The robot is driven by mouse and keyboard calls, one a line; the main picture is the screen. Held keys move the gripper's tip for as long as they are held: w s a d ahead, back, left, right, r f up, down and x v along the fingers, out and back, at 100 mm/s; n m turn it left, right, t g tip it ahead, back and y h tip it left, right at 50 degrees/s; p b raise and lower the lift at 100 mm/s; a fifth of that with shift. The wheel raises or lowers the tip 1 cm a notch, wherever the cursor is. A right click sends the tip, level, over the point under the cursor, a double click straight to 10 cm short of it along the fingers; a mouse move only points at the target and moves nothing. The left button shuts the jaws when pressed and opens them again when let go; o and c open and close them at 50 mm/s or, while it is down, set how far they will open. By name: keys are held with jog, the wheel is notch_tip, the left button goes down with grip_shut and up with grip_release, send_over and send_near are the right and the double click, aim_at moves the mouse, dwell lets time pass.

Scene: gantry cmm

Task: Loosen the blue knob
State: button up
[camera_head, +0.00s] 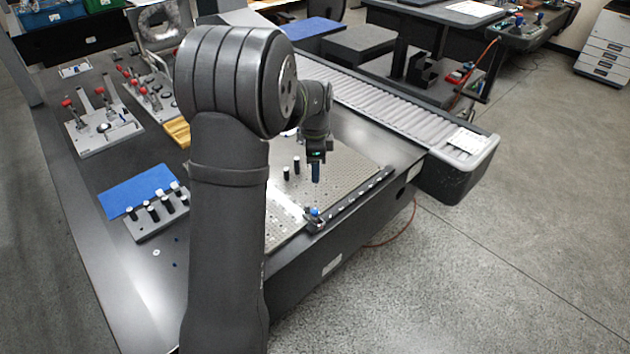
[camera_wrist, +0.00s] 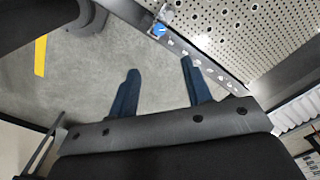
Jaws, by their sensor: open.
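The blue knob (camera_head: 315,211) sits on the dark rail along the front edge of the perforated plate in the head view. It also shows in the wrist view (camera_wrist: 158,30), near the top, beyond my fingertips. My gripper (camera_head: 316,174) is above and behind the knob in the head view, pointing down, apart from it. In the wrist view my gripper (camera_wrist: 160,72) shows two blue fingers spread wide with nothing between them. The knob lies outside the gap between the fingers there.
The perforated plate (camera_head: 343,172) carries short black posts (camera_head: 297,165). The dark rail (camera_head: 350,200) holds several small fittings. A grey roller conveyor (camera_head: 400,112) runs along the right. A blue mat (camera_head: 137,190) and a block with black pegs (camera_head: 160,218) lie left. Open floor lies beyond the table edge.

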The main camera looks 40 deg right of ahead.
aim_at(315, 211)
jog(key=shift+r, duration=0.65)
notch_tip(315, 211, down, 18)
jog(key=n, duration=1.8)
jog(key=shift+r, duration=0.25)
grip_shut()
